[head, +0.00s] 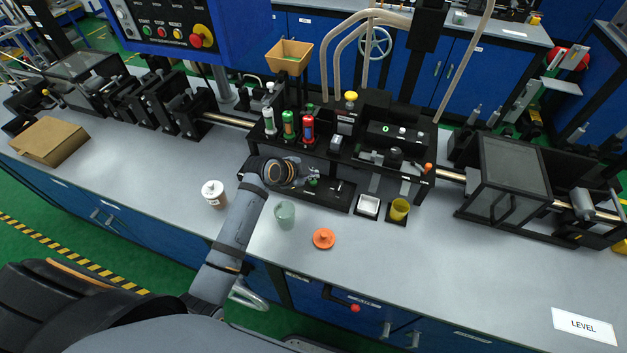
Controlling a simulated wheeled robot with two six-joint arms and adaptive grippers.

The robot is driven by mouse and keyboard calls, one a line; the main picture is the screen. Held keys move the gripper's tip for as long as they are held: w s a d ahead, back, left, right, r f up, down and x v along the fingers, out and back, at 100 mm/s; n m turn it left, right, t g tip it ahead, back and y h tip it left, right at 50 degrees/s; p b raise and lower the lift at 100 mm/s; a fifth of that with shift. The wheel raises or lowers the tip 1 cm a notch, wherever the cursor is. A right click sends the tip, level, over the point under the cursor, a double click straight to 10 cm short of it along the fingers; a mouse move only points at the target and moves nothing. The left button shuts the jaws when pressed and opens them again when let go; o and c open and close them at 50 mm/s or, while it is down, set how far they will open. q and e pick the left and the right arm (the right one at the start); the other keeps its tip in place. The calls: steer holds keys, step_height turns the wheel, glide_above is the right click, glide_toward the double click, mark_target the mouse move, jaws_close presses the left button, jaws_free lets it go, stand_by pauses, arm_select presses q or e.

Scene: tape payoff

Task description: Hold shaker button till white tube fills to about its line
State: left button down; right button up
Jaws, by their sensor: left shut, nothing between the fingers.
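A white tube (269,121) stands upright at the left end of the black rack, beside a green tube (288,125) and a red tube (308,128). The white tube's line and its fill level are too small to read. My left gripper (309,176) is shut and empty, in front of and below the tubes, low over the black base of the station. A small green spot shows at its fingertips; I cannot tell whether it is the shaker button or whether the fingers touch it. My right gripper is not in view.
A cardboard box (50,141) lies far left. The front right bench is clear except a LEVEL card (584,327).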

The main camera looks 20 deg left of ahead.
mark_target(311, 183)
arm_select(q)
step_height(311, 183, up, 5)
steer(key=p, duration=0.4)
steer(key=shift+f, duration=0.1)
stand_by(0.3)
